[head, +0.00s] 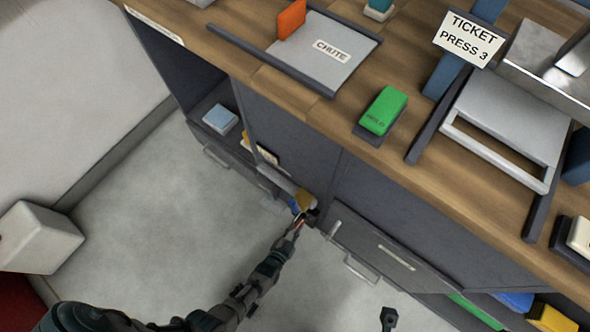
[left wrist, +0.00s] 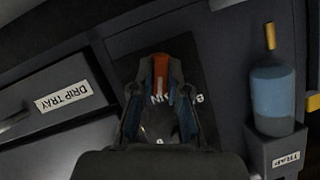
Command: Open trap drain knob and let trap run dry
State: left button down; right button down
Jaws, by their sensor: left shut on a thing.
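The orange drain knob (left wrist: 161,72) sits over a dark plate (left wrist: 188,75) with white lettering, partly hidden by my fingers. My left gripper (left wrist: 160,92) is shut on this knob, with a finger on each side. In the head view my left gripper (head: 301,218) reaches the cabinet front below the counter, and the knob is hardly visible there. The trap (left wrist: 273,98), a clear vessel with blue liquid, stands to the right in the left wrist view, beside a TRAP label (left wrist: 286,160). A small dark tip (head: 388,318) at the head view's bottom edge may be my right gripper; its jaws are unclear.
A drawer labelled DRIP TRAY (left wrist: 62,97) is left of the knob in the left wrist view. The wooden counter (head: 290,88) overhangs the cabinet, with a green block (head: 383,110) near its edge. Drawer handles (head: 361,270) stick out.

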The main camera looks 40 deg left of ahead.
pick_arm(q)
jog(key=shift+d+m+y, duration=0.2)
jog(key=shift+m+y, duration=0.4)
jog(key=shift+m, duration=0.2)
jog(key=shift+d+t, duration=0.1)
jog(key=shift+t, duration=0.2)
jog(key=c, duration=1.2)
grip_release()
jog(key=shift+o, duration=0.2)
